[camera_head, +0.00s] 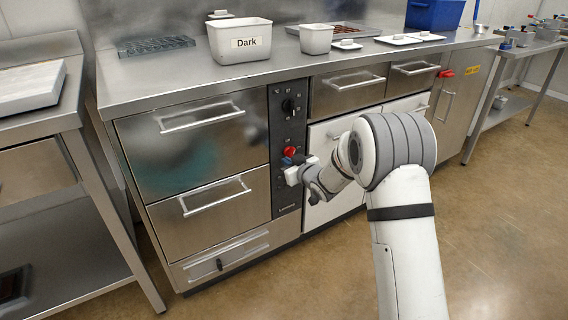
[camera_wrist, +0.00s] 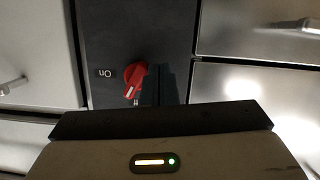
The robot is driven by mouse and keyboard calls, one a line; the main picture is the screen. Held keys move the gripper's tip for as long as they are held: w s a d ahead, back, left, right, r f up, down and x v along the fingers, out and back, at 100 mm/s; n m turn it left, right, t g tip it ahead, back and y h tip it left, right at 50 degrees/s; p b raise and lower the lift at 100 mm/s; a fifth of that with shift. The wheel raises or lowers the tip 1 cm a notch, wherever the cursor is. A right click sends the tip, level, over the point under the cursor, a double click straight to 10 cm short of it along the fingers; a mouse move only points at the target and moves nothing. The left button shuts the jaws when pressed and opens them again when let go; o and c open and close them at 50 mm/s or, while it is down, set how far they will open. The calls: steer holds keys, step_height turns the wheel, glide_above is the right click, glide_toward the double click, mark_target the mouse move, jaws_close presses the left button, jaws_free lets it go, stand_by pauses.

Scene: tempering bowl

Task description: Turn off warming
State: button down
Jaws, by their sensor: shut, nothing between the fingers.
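The dark control panel (camera_head: 287,125) stands upright between the steel drawers and the white doors. A red rotary knob (camera_head: 290,151) sits on its middle part. In the wrist view the red knob (camera_wrist: 134,77) has a pale pointer mark, with an upside-down "On" label (camera_wrist: 104,73) to its left. My gripper (camera_head: 291,168) is at the panel just below the red knob, shut and empty. Its dark fingers (camera_wrist: 160,84) show right beside the knob in the wrist view; whether they touch it I cannot tell. A black dial (camera_head: 289,105) is higher on the panel.
Steel drawers (camera_head: 190,150) with bar handles (camera_head: 203,118) flank the panel on the left. White doors are on the right, partly behind my arm. The counter above holds a white "Dark" container (camera_head: 240,42) and a smaller white container (camera_head: 316,40). Open floor lies in front.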

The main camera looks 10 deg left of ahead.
steer(key=shift+a, duration=0.1)
stand_by(0.7)
steer(key=shift+s, duration=0.1)
steer(key=shift+s+a+r, duration=0.1)
steer(key=shift+a+r, duration=0.1)
steer(key=s+d+r+p, duration=0.2)
steer(key=s, duration=0.8)
steer(key=shift+s+d+r+p, duration=0.2)
steer(key=shift+s+r+p, duration=0.1)
steer(key=shift+s+p, duration=0.1)
